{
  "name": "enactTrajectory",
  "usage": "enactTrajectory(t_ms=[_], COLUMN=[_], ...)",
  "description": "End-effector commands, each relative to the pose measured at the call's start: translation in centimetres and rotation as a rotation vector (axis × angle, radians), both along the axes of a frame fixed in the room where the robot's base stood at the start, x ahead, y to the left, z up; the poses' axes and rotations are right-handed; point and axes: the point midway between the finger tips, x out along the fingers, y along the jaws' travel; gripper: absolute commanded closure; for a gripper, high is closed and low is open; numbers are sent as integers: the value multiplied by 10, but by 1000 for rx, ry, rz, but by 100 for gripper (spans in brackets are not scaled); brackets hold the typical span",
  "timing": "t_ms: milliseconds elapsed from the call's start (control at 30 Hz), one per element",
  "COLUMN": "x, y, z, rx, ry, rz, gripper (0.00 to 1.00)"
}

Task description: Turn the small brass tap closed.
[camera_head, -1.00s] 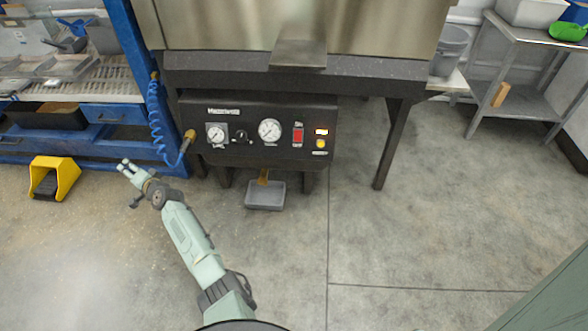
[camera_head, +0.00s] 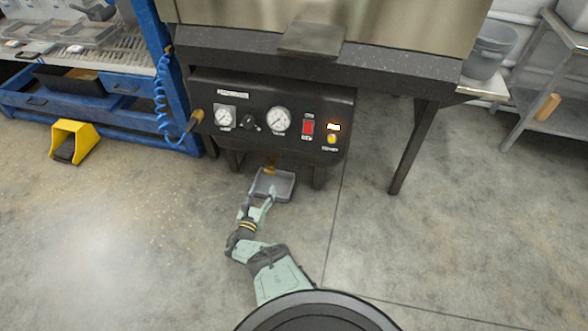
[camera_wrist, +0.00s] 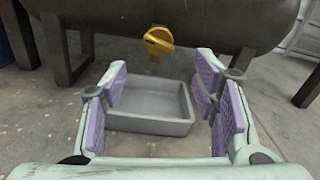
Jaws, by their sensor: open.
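The small brass tap (camera_wrist: 158,42) hangs under a dark rounded tank in the wrist view, ahead of my gripper and between its fingers as seen there. In the head view the tap (camera_head: 269,170) is a small yellow spot below the black control panel. My gripper (camera_wrist: 163,95) is open and empty, its purple-padded fingers apart. In the head view my gripper (camera_head: 257,205) is low, in front of the grey tray. The fingers do not appear to touch the tap. I cannot tell the tap's exact turn position.
A grey drip tray (camera_wrist: 150,122) sits on the floor below the tap. The dark tank (camera_wrist: 215,22) and legs surround the tap. The black panel (camera_head: 268,122) is above. A yellow pedal (camera_head: 75,140) lies at left. The floor to the right is clear.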

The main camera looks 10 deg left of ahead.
Motion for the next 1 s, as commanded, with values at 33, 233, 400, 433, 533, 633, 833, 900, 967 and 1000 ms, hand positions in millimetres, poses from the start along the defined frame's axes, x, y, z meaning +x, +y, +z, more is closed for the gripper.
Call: enactTrajectory(t_ms=[33, 233, 400, 433, 533, 633, 833, 900, 967, 1000], x=[2, 28, 62, 67, 84, 96, 107, 108, 108, 108], y=[2, 1, 0, 0, -1, -1, -2, -2, -2, -2], z=[2, 0, -2, -3, -2, -1, 2, 3, 3, 3], rx=[-19, -22, -20, -20, -20, -19, -19, -18, -17, -17], ry=[-15, -21, -20, -20, -18, -18, -14, -14, -13, -13], rz=[13, 13, 13, 12, 13, 11, 12, 12, 12, 12], gripper=[46, 46, 46, 46, 46, 46, 46, 46, 46, 46])
